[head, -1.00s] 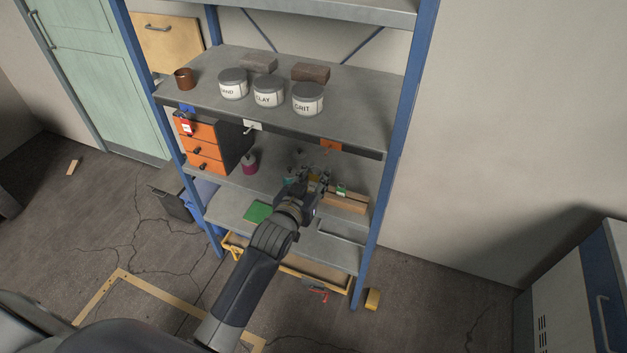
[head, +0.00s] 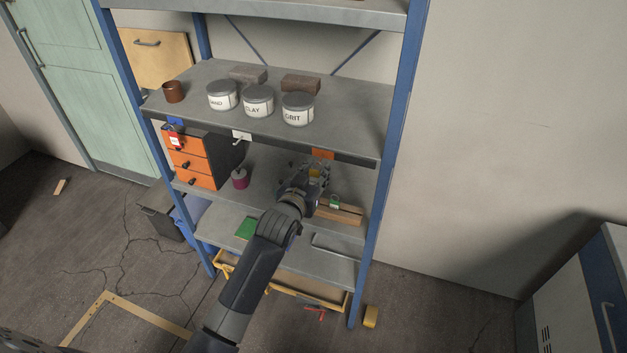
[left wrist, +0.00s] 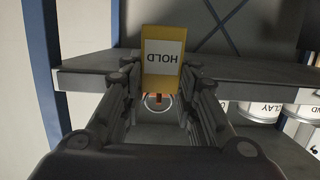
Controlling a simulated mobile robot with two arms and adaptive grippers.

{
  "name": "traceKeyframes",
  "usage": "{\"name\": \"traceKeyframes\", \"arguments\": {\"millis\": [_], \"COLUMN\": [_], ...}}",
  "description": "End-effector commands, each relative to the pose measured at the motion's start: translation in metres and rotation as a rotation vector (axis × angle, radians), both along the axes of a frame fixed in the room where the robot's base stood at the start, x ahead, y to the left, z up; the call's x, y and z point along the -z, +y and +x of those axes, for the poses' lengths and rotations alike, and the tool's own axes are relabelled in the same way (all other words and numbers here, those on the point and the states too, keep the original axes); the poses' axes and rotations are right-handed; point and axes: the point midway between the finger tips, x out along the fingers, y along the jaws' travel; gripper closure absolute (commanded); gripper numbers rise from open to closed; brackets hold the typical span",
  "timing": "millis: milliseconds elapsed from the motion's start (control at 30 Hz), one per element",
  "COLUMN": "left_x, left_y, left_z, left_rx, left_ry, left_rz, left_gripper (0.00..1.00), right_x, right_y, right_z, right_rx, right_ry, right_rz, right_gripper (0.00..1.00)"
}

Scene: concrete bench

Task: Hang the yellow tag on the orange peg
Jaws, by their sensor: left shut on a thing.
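My left gripper (head: 312,172) is shut on the yellow tag (left wrist: 161,77), just below the orange peg's plate (head: 322,154) on the shelf's front edge. In the left wrist view the gripper (left wrist: 160,82) grips the tag by its sides. The tag's white HOLD label reads upside down there. A thin metal ring (left wrist: 146,109) shows at the tag's end, and the orange peg (left wrist: 158,98) appears in line with it. I cannot tell whether the peg passes through the ring. In the head view the tag (head: 315,174) is small and partly hidden. My right gripper is not in view.
A white peg (head: 241,135) and a blue peg (head: 175,124) with a red tag (head: 176,141) share the shelf edge. Tins (head: 258,101) stand above. A green tag (head: 335,203) is by wooden blocks (head: 342,214) below. A blue post (head: 385,160) stands to the right.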

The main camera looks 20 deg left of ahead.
Motion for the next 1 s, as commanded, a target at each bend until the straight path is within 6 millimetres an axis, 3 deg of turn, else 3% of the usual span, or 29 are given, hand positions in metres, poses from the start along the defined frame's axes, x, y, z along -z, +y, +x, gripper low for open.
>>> {"name": "traceKeyframes", "arguments": {"millis": [433,1000], "left_x": [0.007,0.008], "left_y": [-0.001,0.0], "left_z": [0.022,0.025], "left_rx": [-0.001,-0.001], "left_ry": [0.001,0.0], "left_rz": [0.0,0.0], "left_gripper": [0.83,0.83], "right_x": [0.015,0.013], "right_y": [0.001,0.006], "right_z": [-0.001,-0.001], "right_rx": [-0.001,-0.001], "right_ry": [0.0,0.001], "right_rz": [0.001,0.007], "right_gripper": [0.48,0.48]}}
